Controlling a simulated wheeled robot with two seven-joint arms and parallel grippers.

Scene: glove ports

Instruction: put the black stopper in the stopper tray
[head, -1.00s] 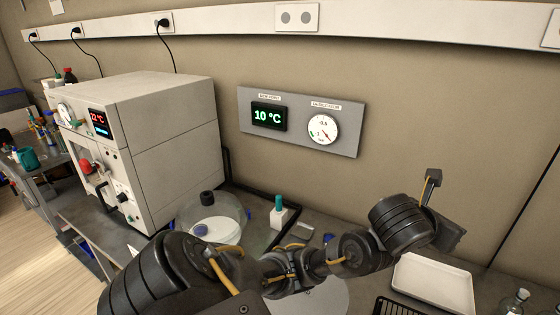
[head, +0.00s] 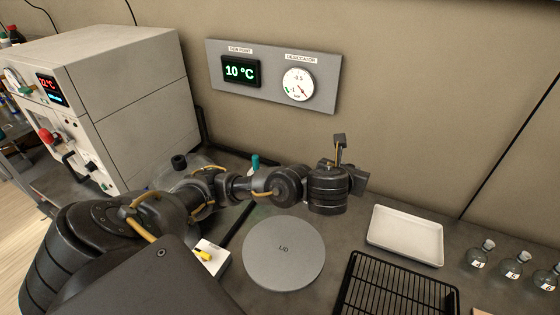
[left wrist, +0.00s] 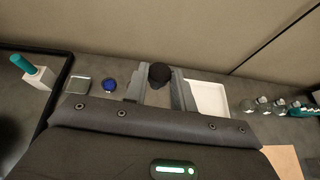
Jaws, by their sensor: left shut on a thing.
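The black stopper (left wrist: 160,73) shows in the left wrist view as a dark round top between the two grey fingers of my left gripper (left wrist: 158,92), which is shut on it. In the head view my left gripper (head: 358,181) is past the black wrist, above the back of the bench; the stopper cannot be made out there. A shallow white rectangular tray (head: 405,240), apparently the stopper tray, lies on the bench right of the gripper. It also shows in the left wrist view (left wrist: 210,98), just right of the fingers. My right gripper is not in view.
A grey round lid (head: 284,255) and a black wire rack (head: 395,290) lie in front. Several small stoppered flasks (head: 515,264) stand right of the tray. A glass dome with a black knob (head: 180,161) and a teal-topped white block (left wrist: 40,77) are left. The wall panel (head: 272,72) is behind.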

